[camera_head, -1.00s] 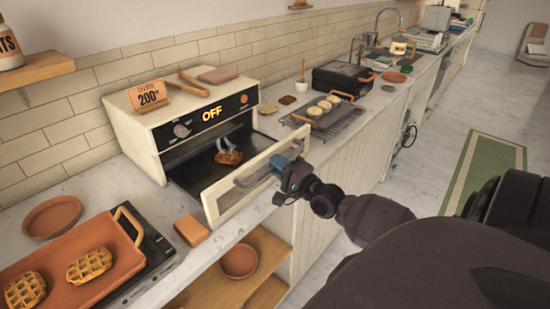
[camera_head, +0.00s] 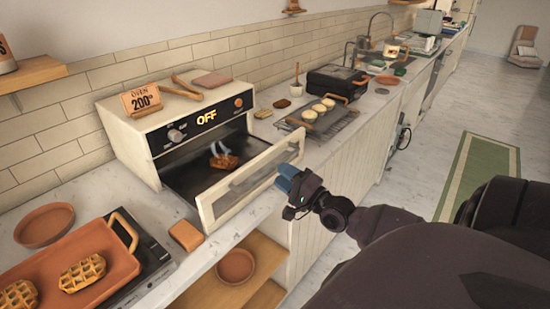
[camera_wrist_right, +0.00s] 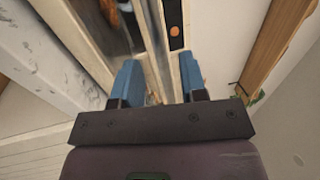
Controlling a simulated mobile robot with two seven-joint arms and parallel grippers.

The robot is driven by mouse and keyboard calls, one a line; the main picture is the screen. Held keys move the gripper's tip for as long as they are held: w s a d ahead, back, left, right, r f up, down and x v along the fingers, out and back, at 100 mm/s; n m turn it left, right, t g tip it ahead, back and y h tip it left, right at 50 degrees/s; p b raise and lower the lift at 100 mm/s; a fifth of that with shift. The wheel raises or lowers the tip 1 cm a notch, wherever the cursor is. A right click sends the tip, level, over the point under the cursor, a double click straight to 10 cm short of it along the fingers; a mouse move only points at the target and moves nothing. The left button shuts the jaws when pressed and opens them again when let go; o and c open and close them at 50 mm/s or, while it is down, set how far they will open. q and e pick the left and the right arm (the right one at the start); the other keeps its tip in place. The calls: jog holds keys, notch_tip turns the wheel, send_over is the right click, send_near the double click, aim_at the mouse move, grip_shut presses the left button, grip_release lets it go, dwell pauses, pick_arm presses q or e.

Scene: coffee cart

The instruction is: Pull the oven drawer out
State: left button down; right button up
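The cream oven (camera_head: 130,140) stands on the counter with its drawer pulled out. The drawer front (camera_head: 222,203) has a long pale handle (camera_head: 262,168) and a dark tray behind it. A browned waffle (camera_head: 224,162) with pale wisps above it lies inside. My right gripper (camera_head: 286,180) is just outside the drawer front, near the handle's right end. In the right wrist view, the blue fingers of the gripper (camera_wrist_right: 161,82) are spread apart, with cream drawer parts seen between and beyond them. Whether they touch the handle is unclear. My left gripper is out of view.
A tan block (camera_head: 186,235) and an orange tray with waffles (camera_head: 120,268) are on the counter left of the drawer. A rack with round items (camera_head: 345,125) stands to the right. Open shelves with a bowl (camera_head: 236,265) lie below the drawer.

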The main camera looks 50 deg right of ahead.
jog(key=v, duration=0.6)
jog(key=shift+s, duration=0.35)
dwell(0.3)
jog(key=s+a+f+n+g, duration=0.1)
jog(key=a+f+n+g, duration=0.2)
jog(key=f+n, duration=0.4)
jog(key=s+a+f+n+g, duration=0.25)
jog(key=f+n, duration=0.35)
jog(key=n, duration=0.3)
jog(key=s+a+f+n+g, duration=0.1)
jog(key=s+a+f, duration=0.1)
jog(key=a+f, duration=0.2)
jog(key=s+a+f+n+g+h, duration=0.1)
jog(key=a+f, duration=0.3)
jog(key=a, duration=0.5)
jog(key=shift+s+g+h, duration=0.3)
jog(key=shift+s+g, duration=0.15)
jog(key=shift+g, duration=0.2)
